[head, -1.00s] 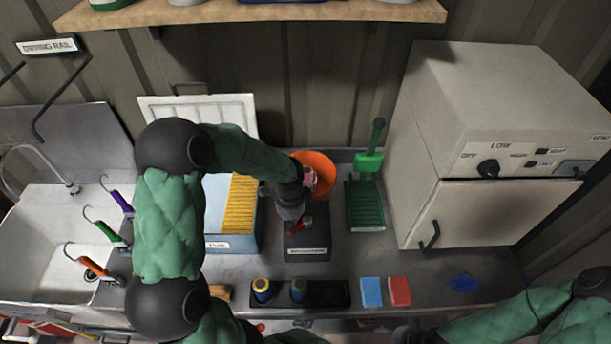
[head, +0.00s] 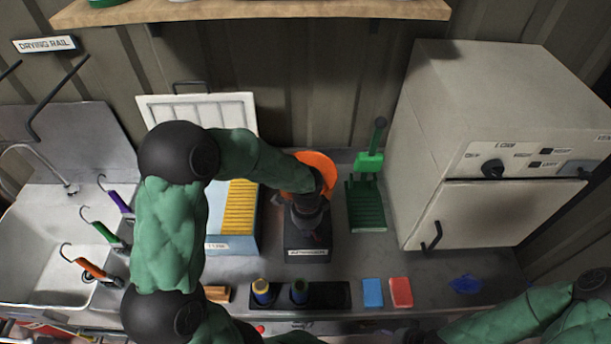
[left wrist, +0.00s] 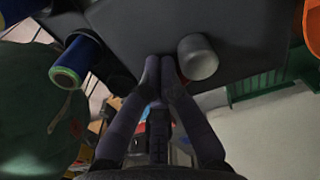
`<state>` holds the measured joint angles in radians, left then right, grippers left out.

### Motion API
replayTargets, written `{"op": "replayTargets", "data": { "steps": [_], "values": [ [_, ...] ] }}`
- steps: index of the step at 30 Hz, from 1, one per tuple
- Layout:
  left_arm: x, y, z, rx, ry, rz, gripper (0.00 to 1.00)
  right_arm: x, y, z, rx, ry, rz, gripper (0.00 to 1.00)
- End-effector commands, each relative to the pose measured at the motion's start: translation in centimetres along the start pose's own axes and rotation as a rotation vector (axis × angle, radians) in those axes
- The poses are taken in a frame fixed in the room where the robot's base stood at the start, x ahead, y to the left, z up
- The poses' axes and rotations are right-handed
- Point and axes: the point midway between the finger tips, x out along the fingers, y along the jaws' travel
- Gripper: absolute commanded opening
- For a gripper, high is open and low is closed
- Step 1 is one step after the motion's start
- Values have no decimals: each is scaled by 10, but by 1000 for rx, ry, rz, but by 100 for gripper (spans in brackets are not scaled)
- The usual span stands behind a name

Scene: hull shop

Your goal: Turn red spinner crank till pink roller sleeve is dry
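The spinner's dark base (head: 307,254) stands at the middle of the bench with a white label on its front. An orange guard (head: 316,161) rises behind it. My left gripper (head: 308,218) is over the spinner and hides most of its top. The red crank and the pink roller sleeve cannot be made out now. In the left wrist view my left fingertips (left wrist: 167,66) are together beside a grey cylinder (left wrist: 199,57), with no red part visible between them. My right arm enters at the lower right; its fingers do not show clearly.
A blue box with yellow slats (head: 240,208) stands left of the spinner, a green stand (head: 367,205) right of it. A white cabinet (head: 480,210) fills the right. Rollers stand in a black tray (head: 330,294) in front, beside blue (head: 372,293) and red (head: 400,292) blocks.

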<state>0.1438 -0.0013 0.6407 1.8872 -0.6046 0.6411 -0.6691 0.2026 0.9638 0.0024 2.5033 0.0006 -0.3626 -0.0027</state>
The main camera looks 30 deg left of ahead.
Motion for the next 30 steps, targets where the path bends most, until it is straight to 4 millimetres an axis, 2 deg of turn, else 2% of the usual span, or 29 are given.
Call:
{"op": "replayTargets", "data": {
  "steps": [1,17,30],
  "values": [
    [7,11,-2,10,-8,25,0,1,0,0,0,0,0,68],
    [3,6,-4,4,-5,14,0,0,0,0,0,0,0,68],
    [-31,5,-4,4,-4,11,0,-25,-9,1,0,0,0,68]
  ]
}}
